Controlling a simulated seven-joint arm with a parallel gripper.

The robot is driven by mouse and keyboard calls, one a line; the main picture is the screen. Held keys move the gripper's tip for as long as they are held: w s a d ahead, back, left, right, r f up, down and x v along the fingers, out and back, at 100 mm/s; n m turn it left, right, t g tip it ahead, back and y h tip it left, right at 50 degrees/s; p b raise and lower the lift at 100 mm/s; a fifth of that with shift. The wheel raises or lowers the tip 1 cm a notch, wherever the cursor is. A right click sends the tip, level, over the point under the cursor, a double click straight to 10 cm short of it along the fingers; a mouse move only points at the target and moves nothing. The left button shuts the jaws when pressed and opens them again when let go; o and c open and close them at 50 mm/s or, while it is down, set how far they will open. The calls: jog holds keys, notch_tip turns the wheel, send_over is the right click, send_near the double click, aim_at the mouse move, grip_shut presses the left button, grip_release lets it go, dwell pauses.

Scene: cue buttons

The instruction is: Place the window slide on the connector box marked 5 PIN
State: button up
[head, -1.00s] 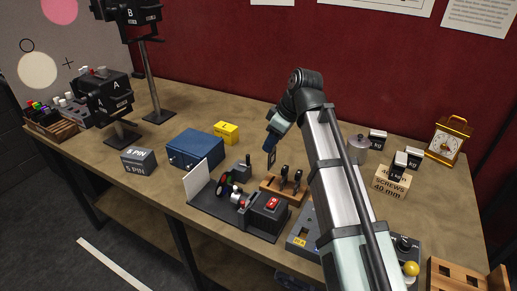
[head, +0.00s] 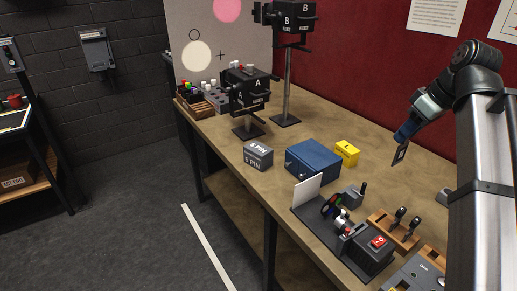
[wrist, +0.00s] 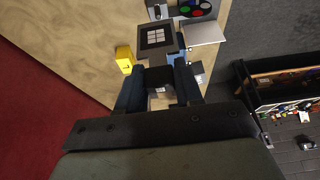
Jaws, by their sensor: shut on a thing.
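The window slide (head: 400,154), a small dark square with a pale window figure, is gripped by its edge in my gripper (head: 404,138). It hangs clear above the table, right of the yellow block. The wrist view shows the slide (wrist: 157,38) beyond the shut fingers (wrist: 160,76), its four-pane figure facing the camera. The connector box marked 5 PIN (head: 258,157) is a dark grey block near the table's front edge, left of the blue box. Its top looks bare. My gripper is well to the right of it.
The blue box (head: 313,160) and yellow block (head: 347,153) stand between my gripper and the connector box. Lamp A (head: 247,92) and lamp B (head: 287,60) stand behind the connector box. A white card (head: 306,191) and colour wheel (head: 331,206) stand in front.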

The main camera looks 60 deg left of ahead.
jog(key=s+a, duration=0.4)
jog(key=a, duration=1.1)
jog(key=s+a, duration=0.5)
jog(key=a, duration=0.9)
jog(key=s+a, duration=0.4)
jog(key=a, duration=1.1)
jog(key=shift+s+a, duration=0.2)
jog(key=shift+a, duration=0.15)
notch_tip(320, 180, down, 5)
jog(key=shift+s+r, duration=0.1)
notch_tip(320, 180, down, 10)
jog(key=shift+f, duration=0.25)
jog(key=shift+f, duration=0.1)
jog(key=o, duration=1)
jog(key=shift+o, duration=0.2)
